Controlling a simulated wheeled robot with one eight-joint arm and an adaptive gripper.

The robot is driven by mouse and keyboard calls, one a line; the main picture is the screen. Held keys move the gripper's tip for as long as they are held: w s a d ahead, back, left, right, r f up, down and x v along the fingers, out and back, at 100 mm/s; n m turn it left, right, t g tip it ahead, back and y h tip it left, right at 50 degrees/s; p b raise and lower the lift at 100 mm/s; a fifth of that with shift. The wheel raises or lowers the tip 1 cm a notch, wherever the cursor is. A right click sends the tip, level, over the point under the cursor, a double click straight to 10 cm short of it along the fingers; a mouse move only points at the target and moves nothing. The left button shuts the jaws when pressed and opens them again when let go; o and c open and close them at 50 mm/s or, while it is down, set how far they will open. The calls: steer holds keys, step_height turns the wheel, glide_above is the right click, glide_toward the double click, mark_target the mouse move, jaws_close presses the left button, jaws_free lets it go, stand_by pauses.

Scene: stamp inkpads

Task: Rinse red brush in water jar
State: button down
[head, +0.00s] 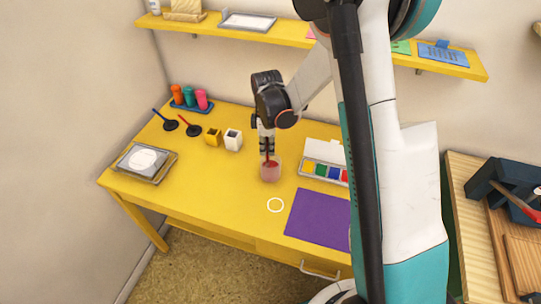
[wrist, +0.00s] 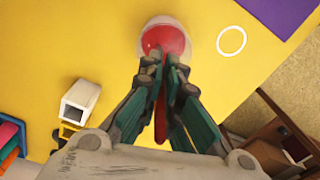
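The water jar (head: 270,173) is a small clear vessel with pinkish-red content, standing near the middle of the yellow table. It also shows at the top of the wrist view (wrist: 166,36), where its inside looks strongly red. My gripper (head: 267,153) is directly above the jar, pointing down. In the wrist view its fingers (wrist: 164,68) are closed around the red brush (wrist: 161,122), whose handle runs back between them. The brush's lower end reaches into the jar mouth. Its tip is hidden by the fingers and the red content.
White (head: 233,139) and yellow (head: 213,137) holders stand behind left. A paint box (head: 325,170) and purple sheet (head: 318,218) lie right. A white ring (head: 283,205) marks the clear front.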

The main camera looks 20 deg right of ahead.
steer(key=shift+r, duration=0.1)
steer(key=shift+r+p, duration=2.75)
steer(key=shift+r, duration=2.05)
steer(key=shift+r+p, duration=1.15)
steer(key=shift+r, duration=0.85)
steer(key=shift+f, duration=0.1)
